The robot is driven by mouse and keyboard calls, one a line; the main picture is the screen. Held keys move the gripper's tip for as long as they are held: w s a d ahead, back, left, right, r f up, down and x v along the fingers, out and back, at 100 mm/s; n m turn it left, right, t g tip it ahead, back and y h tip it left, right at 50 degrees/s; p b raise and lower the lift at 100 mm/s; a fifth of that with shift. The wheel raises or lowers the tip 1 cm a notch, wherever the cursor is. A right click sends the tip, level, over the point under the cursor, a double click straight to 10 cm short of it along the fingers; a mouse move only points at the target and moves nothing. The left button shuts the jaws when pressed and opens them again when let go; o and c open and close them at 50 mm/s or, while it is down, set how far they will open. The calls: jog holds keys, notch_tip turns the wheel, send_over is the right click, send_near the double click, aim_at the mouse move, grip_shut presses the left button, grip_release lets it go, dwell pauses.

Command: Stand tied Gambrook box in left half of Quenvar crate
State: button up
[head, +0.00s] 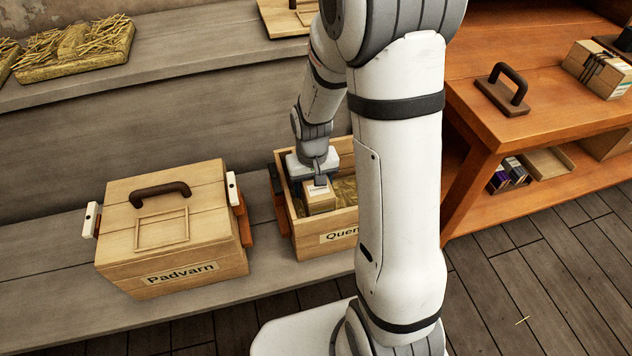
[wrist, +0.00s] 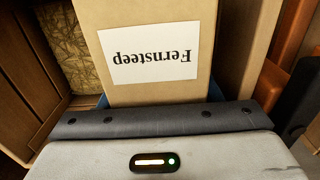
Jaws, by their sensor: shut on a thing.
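My gripper (head: 319,180) points down into the open Quenvar crate (head: 325,239) and is shut on a small tan box (head: 319,201). In the wrist view this box (wrist: 185,80) carries a white label reading "Fernsteep", upside down, not Gambrook; no tie shows on the visible face. The box is upright inside the crate's left part in the head view. Whether its base touches the floor is hidden. A box tied with dark string (head: 600,70) lies on the orange bench at right; I cannot read a name on it.
Straw padding (head: 345,190) fills the crate's right part; it also shows in the wrist view (wrist: 72,45). A closed Padvarn crate (head: 205,265) with a handled lid stands to the left. The orange bench (head: 535,115) holds a dark-handled block (head: 500,92). My arm hides the crate's right end.

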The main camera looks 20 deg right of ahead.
jog(key=shift+f+b, duration=2.75)
jog(key=shift+f, duration=1.15)
jog(key=shift+s+f, duration=0.15)
jog(key=o, duration=1.2)
jog(key=shift+c, duration=0.2)
notch_tip(320, 180, up, 8)
jog(key=shift+f+p, duration=0.1)
jog(key=shift+p, duration=1.1)
notch_tip(320, 180, up, 14)
jog(key=p, duration=1.1)
